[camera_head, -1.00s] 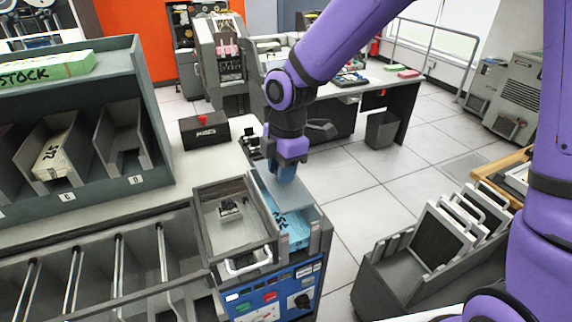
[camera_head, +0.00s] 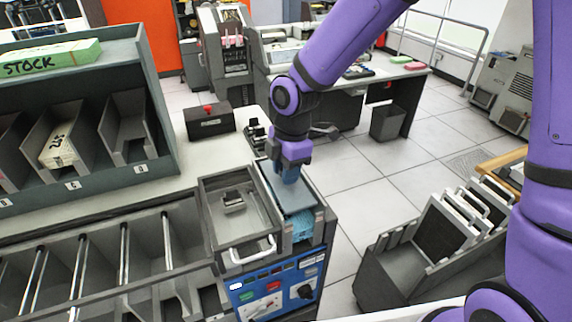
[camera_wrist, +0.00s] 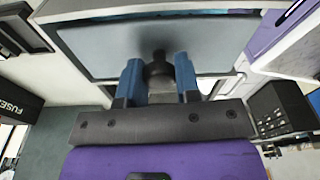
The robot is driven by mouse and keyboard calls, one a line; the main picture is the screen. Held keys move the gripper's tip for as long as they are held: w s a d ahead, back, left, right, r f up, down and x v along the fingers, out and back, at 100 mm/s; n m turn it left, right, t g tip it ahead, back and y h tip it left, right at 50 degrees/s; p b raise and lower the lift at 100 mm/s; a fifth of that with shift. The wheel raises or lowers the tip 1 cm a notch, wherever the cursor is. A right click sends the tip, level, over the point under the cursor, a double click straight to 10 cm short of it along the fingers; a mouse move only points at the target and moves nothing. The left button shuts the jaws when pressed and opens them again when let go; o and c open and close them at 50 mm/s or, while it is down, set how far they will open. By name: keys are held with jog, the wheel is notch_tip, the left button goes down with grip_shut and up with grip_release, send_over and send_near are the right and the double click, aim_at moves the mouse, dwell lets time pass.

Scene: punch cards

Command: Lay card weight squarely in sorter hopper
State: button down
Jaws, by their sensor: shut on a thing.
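The card weight is a flat grey plate (camera_head: 292,200) with a dark knob, and the plate also shows in the wrist view (camera_wrist: 100,48). My gripper (camera_head: 290,180) has its blue fingers closed on the knob, which stands between the fingertips in the wrist view (camera_wrist: 157,72). The plate lies over the sorter hopper (camera_head: 328,222), between its side walls. A stack of blue cards (camera_head: 302,226) shows at the hopper's front, below the plate. The plate looks roughly in line with the hopper walls. I cannot tell whether it touches the cards.
A grey tray (camera_head: 213,222) with a front handle stands close left of the hopper. The blue control panel (camera_head: 275,290) is below. Sorter pockets (camera_head: 100,262) run left. A black box with a red knob (camera_head: 209,122) sits behind. A card rack (camera_head: 425,245) stands right, across open floor.

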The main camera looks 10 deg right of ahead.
aim_at(286, 189)
jog(key=shift+f, duration=0.2)
dwell(0.5)
jog(key=shift+f, duration=2.95)
jog(key=c, duration=0.7)
grip_release()
jog(key=shift+c, duration=0.2)
jog(key=r, duration=0.7)
jog(key=d+r, duration=0.1)
jog(key=r, duration=0.2)
jog(key=shift+w+d+r, duration=0.1)
jog(key=shift+w+r, duration=0.2)
jog(key=shift+r, duration=0.05)
